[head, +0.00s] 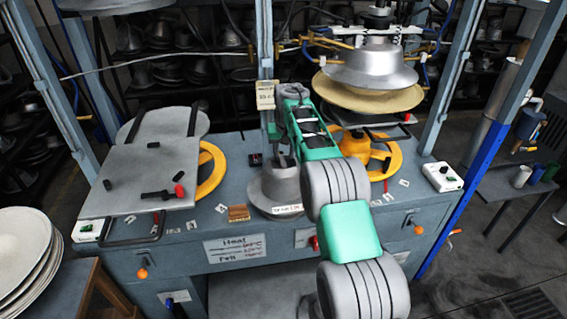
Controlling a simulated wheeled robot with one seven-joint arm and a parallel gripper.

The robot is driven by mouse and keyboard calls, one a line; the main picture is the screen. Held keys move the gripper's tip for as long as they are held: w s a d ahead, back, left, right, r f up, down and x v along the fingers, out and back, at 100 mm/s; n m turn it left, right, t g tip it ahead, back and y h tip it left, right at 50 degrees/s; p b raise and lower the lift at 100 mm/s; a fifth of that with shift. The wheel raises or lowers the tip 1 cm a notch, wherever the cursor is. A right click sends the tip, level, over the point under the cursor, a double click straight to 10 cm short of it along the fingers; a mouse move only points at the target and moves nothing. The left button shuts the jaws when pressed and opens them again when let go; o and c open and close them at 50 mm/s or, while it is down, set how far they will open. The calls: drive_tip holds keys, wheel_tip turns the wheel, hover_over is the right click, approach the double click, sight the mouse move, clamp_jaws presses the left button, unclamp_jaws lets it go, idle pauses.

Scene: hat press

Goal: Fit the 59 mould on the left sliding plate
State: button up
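The left sliding plate (150,178) is a flat grey plate on the left of the blue press, pulled out toward the front. Dark pegs and a red-tipped handle lie on it, and no mould is on it. A grey metal mould (272,187) with a wide brim stands upright on the press table at the middle. A small label (288,210) is at its front, too small to read surely. My green and grey arm comes from the lower right and reaches over the mould. My gripper (284,160) is at the mould's top, mostly hidden; its fingers are not clear.
A silver mould (368,66) hangs above a tan brim at the right station. Yellow handwheels (210,172) sit beside both stations. A wooden block (238,212) lies left of the middle mould. Blue posts frame the press. White plates (28,255) are stacked at the lower left.

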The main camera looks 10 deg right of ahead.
drive_tip(key=s+v, duration=0.1)
drive_tip(key=v, duration=0.9)
drive_tip(key=s+r, duration=0.3)
drive_tip(key=s, duration=0.4)
drive_tip(key=s+r, duration=0.3)
drive_tip(key=s, duration=0.4)
drive_tip(key=s+f+t, duration=0.1)
drive_tip(key=s+f, duration=0.3)
drive_tip(key=s, duration=0.7)
drive_tip(key=s+f+b, duration=0.1)
drive_tip(key=s+f, duration=0.4)
drive_tip(key=s, duration=0.7)
drive_tip(key=shift+s+f+t, duration=0.15)
drive_tip(key=shift+f+t, duration=0.2)
drive_tip(key=shift+t, duration=0.05)
